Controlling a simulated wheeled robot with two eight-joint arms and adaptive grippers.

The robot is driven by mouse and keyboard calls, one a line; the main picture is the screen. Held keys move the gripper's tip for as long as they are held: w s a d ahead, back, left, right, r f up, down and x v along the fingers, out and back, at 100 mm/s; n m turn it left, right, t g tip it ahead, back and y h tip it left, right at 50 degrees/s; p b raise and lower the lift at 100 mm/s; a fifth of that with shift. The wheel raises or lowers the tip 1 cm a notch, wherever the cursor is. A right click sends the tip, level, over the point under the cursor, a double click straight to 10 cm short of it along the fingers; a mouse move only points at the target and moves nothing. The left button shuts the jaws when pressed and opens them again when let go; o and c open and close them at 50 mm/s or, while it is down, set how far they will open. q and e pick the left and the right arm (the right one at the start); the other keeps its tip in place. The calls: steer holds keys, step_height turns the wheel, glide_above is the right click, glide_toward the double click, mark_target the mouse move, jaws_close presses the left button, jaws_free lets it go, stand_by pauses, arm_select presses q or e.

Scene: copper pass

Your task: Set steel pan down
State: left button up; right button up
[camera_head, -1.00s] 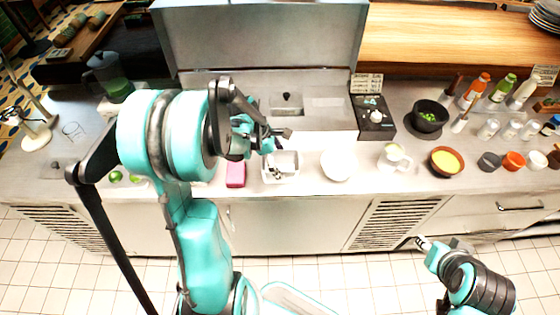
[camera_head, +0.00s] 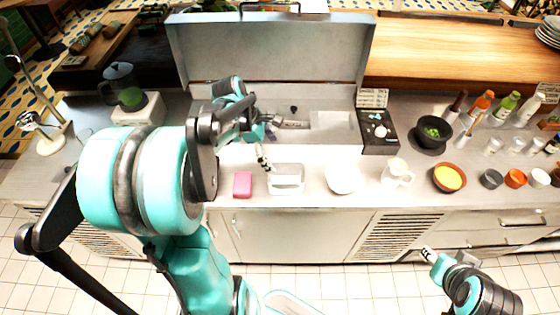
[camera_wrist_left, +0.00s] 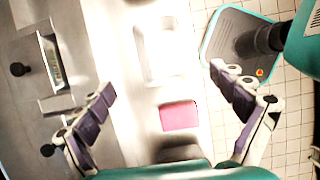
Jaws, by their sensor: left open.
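My left gripper (camera_head: 268,140) is over the counter, in front of the steel unit. In the left wrist view its fingers (camera_wrist_left: 162,85) are spread wide with nothing between them. A narrow rectangular steel pan (camera_wrist_left: 52,62) appears set in the steel surface, left of the fingers and apart from them. In the head view this pan (camera_head: 293,124) is small and partly hidden by my gripper. I cannot tell its contents. My right gripper (camera_head: 430,253) is low in front of the counter, too small to read.
A pink sponge (camera_head: 242,185), a white rectangular tray (camera_head: 287,188) and a round white bowl (camera_head: 341,178) stand along the front. Right of them are a white mug (camera_head: 396,174), a dark bowl (camera_head: 432,132) and a yellow-filled bowl (camera_head: 449,178). A raised steel lid (camera_head: 270,55) stands behind.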

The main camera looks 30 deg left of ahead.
arm_select(q)
steer(key=s+d+r+m+t+y, duration=0.2)
steer(key=s+d+m, duration=0.2)
steer(key=d+m, duration=0.3)
steer(key=s+d+r+m+t+y, duration=0.1)
steer(key=s+d+m, duration=0.3)
steer(key=m, duration=1.3)
steer(key=d+r+t, duration=0.1)
steer(key=d, duration=0.2)
steer(key=shift+s+d+r+t+y, duration=0.2)
steer(key=shift+s+r+t+y, duration=0.1)
steer(key=shift+r+t+y, duration=0.1)
step_height(320, 180, down, 9)
steer(key=b, duration=0.9)
